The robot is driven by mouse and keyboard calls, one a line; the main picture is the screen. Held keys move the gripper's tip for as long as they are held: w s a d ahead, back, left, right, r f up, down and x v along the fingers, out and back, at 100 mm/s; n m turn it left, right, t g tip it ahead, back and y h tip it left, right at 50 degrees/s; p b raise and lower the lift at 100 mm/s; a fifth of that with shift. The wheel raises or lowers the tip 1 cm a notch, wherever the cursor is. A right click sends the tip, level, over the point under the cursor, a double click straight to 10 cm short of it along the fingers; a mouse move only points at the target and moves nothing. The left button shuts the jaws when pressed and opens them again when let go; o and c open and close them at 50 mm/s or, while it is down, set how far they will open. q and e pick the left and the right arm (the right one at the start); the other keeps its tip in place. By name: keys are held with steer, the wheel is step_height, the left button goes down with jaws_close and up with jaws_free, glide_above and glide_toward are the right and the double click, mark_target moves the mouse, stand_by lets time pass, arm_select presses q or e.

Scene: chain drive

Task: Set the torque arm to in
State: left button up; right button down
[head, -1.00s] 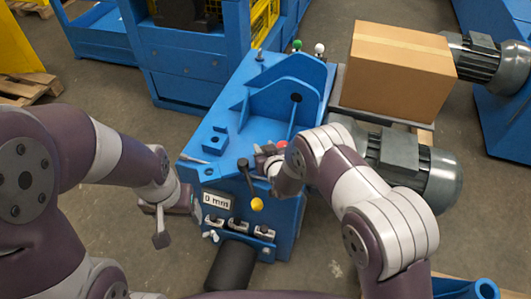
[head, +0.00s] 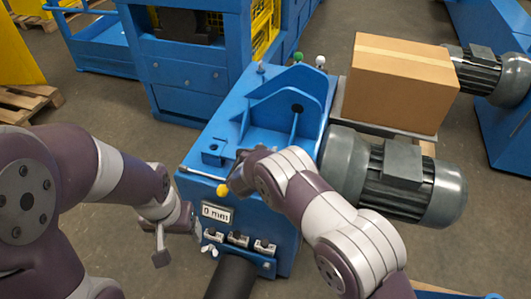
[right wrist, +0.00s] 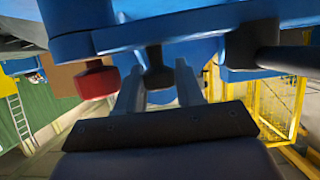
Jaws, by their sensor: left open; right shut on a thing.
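The blue machine (head: 228,120) stands in the middle of the head view, with a "0 mm" plate (head: 216,213) on its front. A yellow ball (head: 222,190) shows just above the plate, below my right gripper (head: 238,176). My right gripper is shut at the machine's top front edge, its tips largely hidden by my arm. In the right wrist view a dark knob (right wrist: 155,68) sits between the fingers; I cannot tell if it is the torque arm. A red knob (right wrist: 97,79) is beside it. My left gripper (head: 176,236) is open and empty, left of the machine.
A thin silver rod (head: 200,173) lies along the machine's front top edge. Several small clamps (head: 238,239) sit below the plate. A grey motor (head: 400,180) and a cardboard box (head: 398,82) stand at the right.

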steer(key=shift+w+r, duration=0.15)
steer(key=c, duration=1.1)
jaws_free()
steer(key=p+v, duration=0.1)
steer(key=v, duration=1.1)
steer(key=shift+s+a, duration=0.15)
steer(key=shift+s, duration=0.15)
